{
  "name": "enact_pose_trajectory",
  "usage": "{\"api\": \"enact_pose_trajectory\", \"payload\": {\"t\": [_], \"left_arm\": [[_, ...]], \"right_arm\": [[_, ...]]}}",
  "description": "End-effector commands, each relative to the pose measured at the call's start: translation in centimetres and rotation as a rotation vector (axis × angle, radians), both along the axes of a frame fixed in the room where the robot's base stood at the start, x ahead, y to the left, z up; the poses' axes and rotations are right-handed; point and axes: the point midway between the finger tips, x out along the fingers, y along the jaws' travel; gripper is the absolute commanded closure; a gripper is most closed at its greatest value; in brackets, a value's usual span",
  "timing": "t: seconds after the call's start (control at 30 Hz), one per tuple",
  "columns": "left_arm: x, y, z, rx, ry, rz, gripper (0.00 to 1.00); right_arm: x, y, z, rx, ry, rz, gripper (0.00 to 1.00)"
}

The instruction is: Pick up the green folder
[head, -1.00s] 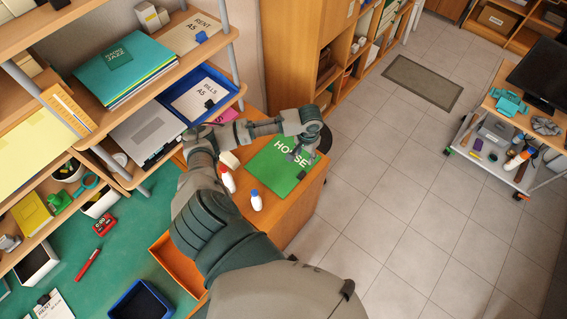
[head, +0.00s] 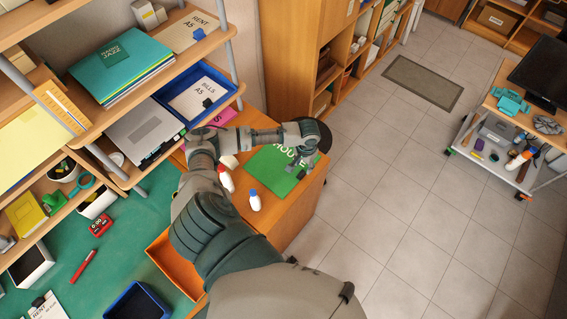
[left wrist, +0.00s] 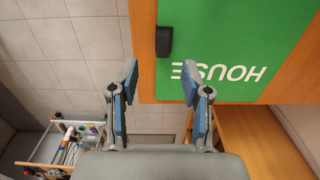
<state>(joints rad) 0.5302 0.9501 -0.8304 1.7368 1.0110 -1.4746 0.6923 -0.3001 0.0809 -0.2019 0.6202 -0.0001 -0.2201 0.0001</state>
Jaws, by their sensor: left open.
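The green folder (head: 268,175) with white HOUSE lettering lies flat on a wooden cabinet top (head: 300,205) beyond the desk. It also shows in the left wrist view (left wrist: 230,40), with a black clip (left wrist: 164,40) near one edge. My left gripper (head: 298,163) is over the folder's right part and hides some of it. Whether the fingers touch the folder is unclear. My right gripper is not in view.
A pink item (head: 222,117) lies behind my arm. Shelves with folders and a blue tray (head: 232,88) rise at the left. Free floor lies to the right.

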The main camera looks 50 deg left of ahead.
Motion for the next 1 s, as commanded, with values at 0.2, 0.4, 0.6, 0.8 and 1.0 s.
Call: {"api": "enact_pose_trajectory", "payload": {"t": [0.2, 0.4, 0.6, 0.8, 1.0], "left_arm": [[-0.1, 0.2, -1.9, -0.002, 0.002, 0.001, 0.52], [-0.2, 0.1, -5.1, -0.001, 0.002, 0.002, 0.52], [-0.2, 0.0, -6.3, -0.001, 0.000, 0.000, 0.52], [-0.2, -0.1, -6.2, 0.001, 0.000, 0.000, 0.60], [-0.2, 0.1, -6.3, -0.001, 0.000, -0.001, 1.00]], "right_arm": [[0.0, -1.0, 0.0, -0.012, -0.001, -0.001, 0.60], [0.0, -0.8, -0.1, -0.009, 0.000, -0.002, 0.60], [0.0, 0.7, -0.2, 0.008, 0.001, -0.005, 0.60], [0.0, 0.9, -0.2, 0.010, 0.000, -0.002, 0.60], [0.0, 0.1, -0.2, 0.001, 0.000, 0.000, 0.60]]}}
